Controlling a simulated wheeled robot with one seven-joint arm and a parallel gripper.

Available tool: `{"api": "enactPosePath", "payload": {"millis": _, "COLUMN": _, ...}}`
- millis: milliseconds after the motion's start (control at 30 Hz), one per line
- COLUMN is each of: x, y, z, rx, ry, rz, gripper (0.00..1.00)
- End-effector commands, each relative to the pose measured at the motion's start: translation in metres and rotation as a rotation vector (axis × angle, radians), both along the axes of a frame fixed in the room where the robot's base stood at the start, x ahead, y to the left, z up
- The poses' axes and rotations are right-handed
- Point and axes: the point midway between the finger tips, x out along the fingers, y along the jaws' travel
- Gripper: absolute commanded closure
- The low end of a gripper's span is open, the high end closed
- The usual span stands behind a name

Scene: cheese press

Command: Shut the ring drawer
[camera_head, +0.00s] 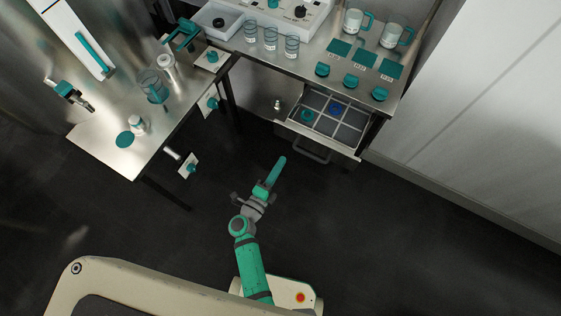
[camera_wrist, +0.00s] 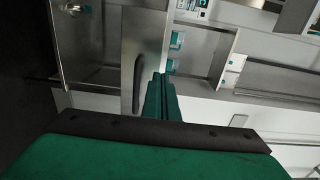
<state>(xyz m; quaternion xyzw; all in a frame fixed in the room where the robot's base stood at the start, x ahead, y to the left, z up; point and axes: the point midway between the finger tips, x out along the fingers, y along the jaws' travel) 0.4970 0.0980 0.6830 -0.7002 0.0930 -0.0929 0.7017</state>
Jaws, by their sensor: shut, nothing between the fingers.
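The ring drawer (camera_head: 348,151) is pulled out under the right-hand steel table, and its divided inside shows from above. A green ring (camera_head: 307,115) and a blue ring (camera_head: 337,107) lie in separate compartments. A dark bar handle (camera_head: 306,152) sits on the drawer's front; it also shows in the wrist view (camera_wrist: 138,84). My gripper (camera_head: 281,160) is shut and empty, in front of the drawer and a little left of the handle, apparently not touching it. In the wrist view the closed green fingers (camera_wrist: 161,78) point toward the metal drawer front, beside the handle.
The right-hand table (camera_head: 308,60) carries jars, mugs and green knobs. A second steel table (camera_head: 95,140) stands on the left, with small valves (camera_head: 188,166) on its near side. A pale wall (camera_head: 470,110) is at the right. The dark floor before the drawer is clear.

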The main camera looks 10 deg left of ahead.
Motion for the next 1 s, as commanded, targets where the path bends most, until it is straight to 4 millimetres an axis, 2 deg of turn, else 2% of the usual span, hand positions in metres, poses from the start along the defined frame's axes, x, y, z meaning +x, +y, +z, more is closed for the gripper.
{"api": "enactPosePath", "payload": {"millis": 300, "x": 0.059, "y": -0.015, "z": 0.001, "rx": -0.002, "ry": -0.001, "rz": 0.001, "gripper": 1.00}}
{"api": "enactPosePath", "payload": {"millis": 500, "x": 0.089, "y": -0.023, "z": 0.001, "rx": -0.002, "ry": -0.001, "rz": 0.002, "gripper": 1.00}}
{"api": "enactPosePath", "payload": {"millis": 700, "x": 0.106, "y": -0.028, "z": 0.000, "rx": -0.002, "ry": 0.000, "rz": 0.001, "gripper": 1.00}}
{"api": "enactPosePath", "payload": {"millis": 1000, "x": 0.109, "y": -0.029, "z": 0.000, "rx": -0.002, "ry": 0.001, "rz": 0.002, "gripper": 1.00}}
